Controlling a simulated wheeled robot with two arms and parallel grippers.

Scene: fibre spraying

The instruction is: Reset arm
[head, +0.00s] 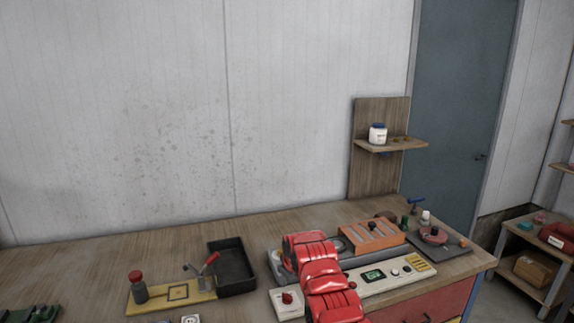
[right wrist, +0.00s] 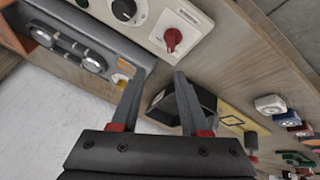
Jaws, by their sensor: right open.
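My right arm (head: 318,275), red and jointed, reaches up from the bottom of the head view over the workbench. Its fingers are hidden there behind the arm. In the right wrist view my right gripper (right wrist: 162,75) shows two dark fingers with red bases, apart and with nothing between them. It hangs above the bench near the control panel (right wrist: 158,20) with its red knob. My left gripper is not in view.
A black tray (head: 232,268) and a yellow plate with a lever (head: 170,297) lie left of my arm. An orange slotted block (head: 372,237) stands right of it. A shelf with a white jar (head: 377,134) is behind. The bench's left part (head: 80,265) is mostly clear.

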